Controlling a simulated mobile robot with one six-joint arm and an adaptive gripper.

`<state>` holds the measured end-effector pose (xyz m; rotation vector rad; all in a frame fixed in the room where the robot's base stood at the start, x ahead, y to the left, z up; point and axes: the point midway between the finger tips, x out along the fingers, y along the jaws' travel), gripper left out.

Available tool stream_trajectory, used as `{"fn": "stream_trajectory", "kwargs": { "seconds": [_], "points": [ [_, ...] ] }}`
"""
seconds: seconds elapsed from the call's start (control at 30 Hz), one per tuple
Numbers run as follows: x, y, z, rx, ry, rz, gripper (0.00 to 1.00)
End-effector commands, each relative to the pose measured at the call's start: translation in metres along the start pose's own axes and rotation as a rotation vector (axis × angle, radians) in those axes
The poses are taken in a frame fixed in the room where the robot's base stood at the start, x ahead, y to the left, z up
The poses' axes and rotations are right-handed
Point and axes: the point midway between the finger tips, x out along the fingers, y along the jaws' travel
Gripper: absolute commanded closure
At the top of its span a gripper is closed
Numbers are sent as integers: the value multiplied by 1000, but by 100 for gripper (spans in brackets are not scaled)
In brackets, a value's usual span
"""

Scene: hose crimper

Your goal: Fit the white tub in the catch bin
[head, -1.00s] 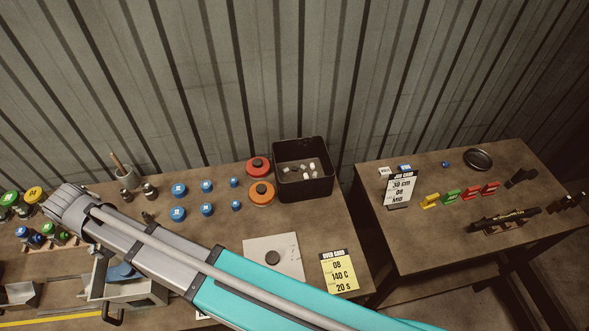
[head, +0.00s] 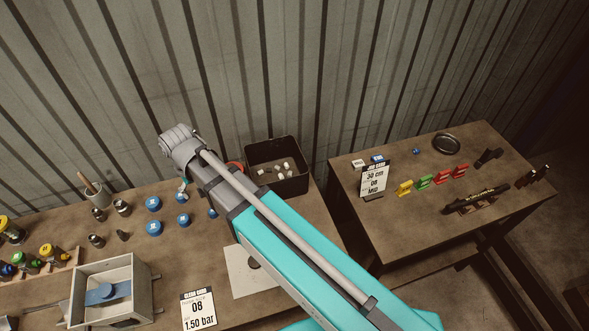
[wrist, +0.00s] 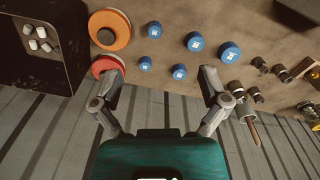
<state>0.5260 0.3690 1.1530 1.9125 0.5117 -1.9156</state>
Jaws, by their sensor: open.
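The catch bin appears to be the open black bin (head: 302,184) at the back right corner of the near bench. It holds several small white pieces (head: 285,166), and it shows at the upper left in the wrist view (wrist: 72,62). I cannot tell which thing is the white tub. My gripper (wrist: 158,82) is open and empty in the wrist view. Its left finger is near or over a red round lid (wrist: 107,65), beside the bin. In the head view my arm hides most of the gripper.
An orange lid (wrist: 108,30) and several blue caps (wrist: 195,42) lie by the bin. A pale open box (head: 142,290) with a blue part stands front left. A second table (head: 400,225) on the right carries cards, coloured clips and a dark dish. A corrugated wall is close behind.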

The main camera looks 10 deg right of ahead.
Motion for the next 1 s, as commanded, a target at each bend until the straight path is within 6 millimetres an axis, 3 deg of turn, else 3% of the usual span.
{"fn": "stream_trajectory", "kwargs": {
  "seconds": [0.1, 0.5, 1.0],
  "points": [
    [1, 41, 10, 54, 0, -1, 5],
    [2, 158, 52, 225, -1, -6, 5],
    [4, 278, 133, 437, 0, -11, 5]
  ]
}}
